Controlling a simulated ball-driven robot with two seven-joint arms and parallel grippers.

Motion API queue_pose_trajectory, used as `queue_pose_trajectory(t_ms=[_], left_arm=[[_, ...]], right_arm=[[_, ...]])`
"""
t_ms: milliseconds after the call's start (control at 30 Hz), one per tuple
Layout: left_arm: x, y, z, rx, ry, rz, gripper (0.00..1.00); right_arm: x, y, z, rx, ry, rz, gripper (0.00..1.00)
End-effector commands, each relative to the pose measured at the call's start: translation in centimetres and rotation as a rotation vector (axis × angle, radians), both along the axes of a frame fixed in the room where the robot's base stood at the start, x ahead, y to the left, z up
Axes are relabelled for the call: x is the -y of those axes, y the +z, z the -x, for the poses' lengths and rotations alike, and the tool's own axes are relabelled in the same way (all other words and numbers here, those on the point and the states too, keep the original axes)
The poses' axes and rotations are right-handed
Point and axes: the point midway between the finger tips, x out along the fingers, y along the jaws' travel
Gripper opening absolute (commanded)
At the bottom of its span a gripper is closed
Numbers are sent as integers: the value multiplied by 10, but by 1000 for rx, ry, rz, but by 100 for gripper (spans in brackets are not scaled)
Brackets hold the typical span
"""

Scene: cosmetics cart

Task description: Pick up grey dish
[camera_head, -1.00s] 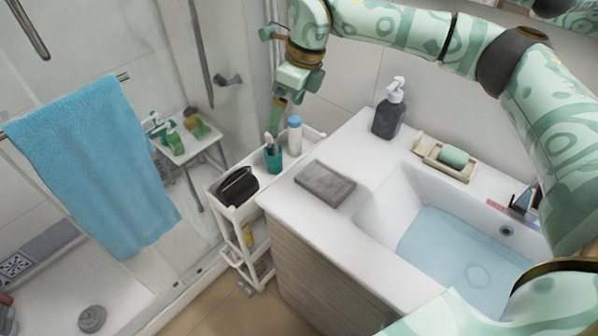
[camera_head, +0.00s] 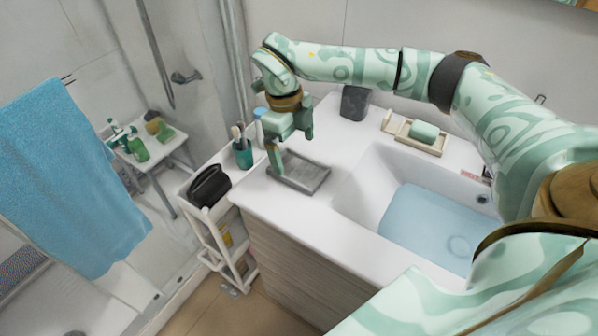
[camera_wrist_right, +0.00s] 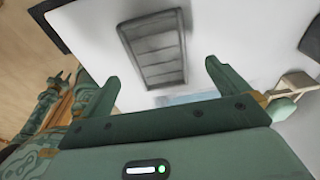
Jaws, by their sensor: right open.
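The grey dish (camera_head: 304,178) is a shallow rectangular tray with a ridged inside, lying flat on the white counter left of the basin. My right gripper (camera_head: 291,148) is open and empty, just above the dish's far left part, and partly covers it. In the right wrist view the dish (camera_wrist_right: 157,48) lies beyond the two spread fingers (camera_wrist_right: 163,76), roughly between them. I see no contact between fingers and dish.
The basin (camera_head: 370,190) with blue water is right of the dish. A dark bottle (camera_head: 354,103) and a soap dish (camera_head: 410,138) with green soap (camera_head: 424,130) stand at the back. A white cart (camera_head: 203,216) holds a teal cup (camera_head: 242,153) and a black item (camera_head: 209,186).

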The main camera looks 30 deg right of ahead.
Motion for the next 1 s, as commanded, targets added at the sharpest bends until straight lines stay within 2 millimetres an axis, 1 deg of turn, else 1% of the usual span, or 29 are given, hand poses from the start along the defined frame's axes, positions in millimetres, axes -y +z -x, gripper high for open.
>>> queue_pose_trajectory(t_ms=[100,200,267,367,567,600,667,700,733,1000], left_arm=[[0,-8,2,-5,0,-1,36],[-1,-12,3,-8,0,-1,36],[-1,-14,3,-9,0,-1,36],[-1,-15,3,-9,0,-1,36],[-1,-14,3,-8,0,-2,36],[-2,-14,2,-8,0,-2,36],[-2,-14,2,-8,0,-3,36],[-2,-14,2,-8,0,-3,36],[-2,-14,2,-8,0,-3,36],[-2,-14,2,-7,0,-2,36]], right_arm=[[1,-22,6,-7,1,-1,100],[2,-38,9,-5,1,-1,100],[2,-45,10,-5,1,0,100],[3,-49,11,-1,1,0,100],[3,-48,11,0,1,0,100],[3,-48,11,0,1,0,89],[3,-48,11,0,1,0,72],[3,-48,11,0,1,0,61],[3,-48,11,-1,1,0,53],[2,-48,11,0,1,0,53]])
